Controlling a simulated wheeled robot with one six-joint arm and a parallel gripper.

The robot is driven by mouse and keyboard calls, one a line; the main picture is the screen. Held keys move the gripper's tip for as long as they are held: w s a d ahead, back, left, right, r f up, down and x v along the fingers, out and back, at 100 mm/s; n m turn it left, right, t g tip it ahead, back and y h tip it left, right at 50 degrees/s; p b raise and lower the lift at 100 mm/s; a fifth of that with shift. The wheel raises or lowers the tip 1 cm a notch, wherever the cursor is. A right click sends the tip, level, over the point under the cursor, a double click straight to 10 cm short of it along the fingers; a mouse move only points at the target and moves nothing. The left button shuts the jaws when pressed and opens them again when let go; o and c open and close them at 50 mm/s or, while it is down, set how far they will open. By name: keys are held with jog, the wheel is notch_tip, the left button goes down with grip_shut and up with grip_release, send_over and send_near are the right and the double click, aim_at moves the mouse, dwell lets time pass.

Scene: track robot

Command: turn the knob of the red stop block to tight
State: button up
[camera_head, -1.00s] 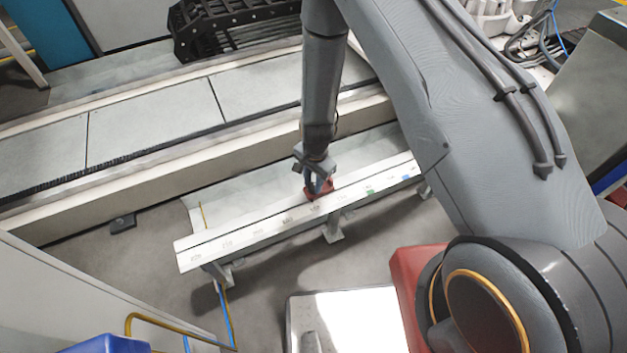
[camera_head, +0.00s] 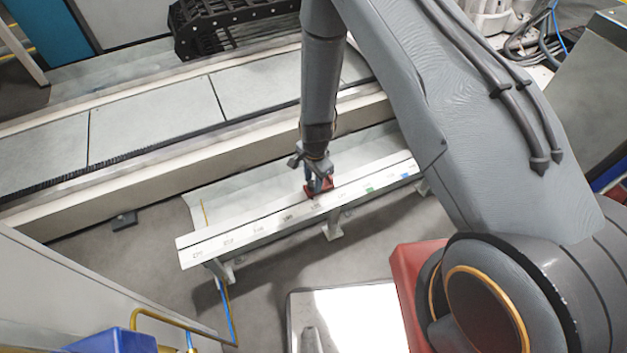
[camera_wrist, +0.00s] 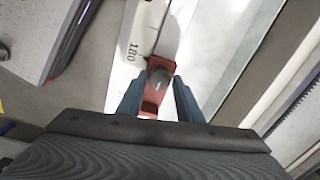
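The red stop block (camera_head: 319,187) sits on the pale rail (camera_head: 240,232), a little right of the rail's middle. In the wrist view the red block (camera_wrist: 152,106) shows below and around a dark grey rounded knob (camera_wrist: 160,75). My gripper (camera_head: 317,183) points down at the block. In the wrist view its two blue-grey fingers (camera_wrist: 161,78) are on either side of the knob, with their tips close to its sides. Whether they press on it I cannot tell. The knob's setting is not readable.
A printed scale runs along the rail, with "180" beside the block in the wrist view. Green (camera_head: 370,189) and blue (camera_head: 407,176) marks lie further right. A long, low pale conveyor (camera_head: 150,125) runs behind the rail. Grey floor lies in front.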

jog(key=shift+o, duration=1.2)
jog(key=shift+s+d+r, duration=0.1)
jog(key=shift+r, duration=1.85)
jog(key=shift+s+r, duration=0.1)
jog(key=shift+r, duration=1.85)
jog(key=shift+r, duration=0.2)
jog(key=s+d+r+n, duration=0.1)
jog(key=d+r+n, duration=0.25)
jog(key=r, duration=0.85)
jog(key=s+d+r+n+p, duration=0.1)
jog(key=s+d+r+n, duration=0.3)
jog(key=s+r, duration=0.5)
jog(key=s+d+r+n+p, duration=0.2)
jog(key=s+d+r+n, duration=0.2)
jog(key=s+r, duration=0.5)
notch_tip(320, 180, up, 4)
jog(key=d, duration=0.2)
jog(key=shift+d+f+g, duration=0.2)
jog(key=shift+d+g, duration=0.1)
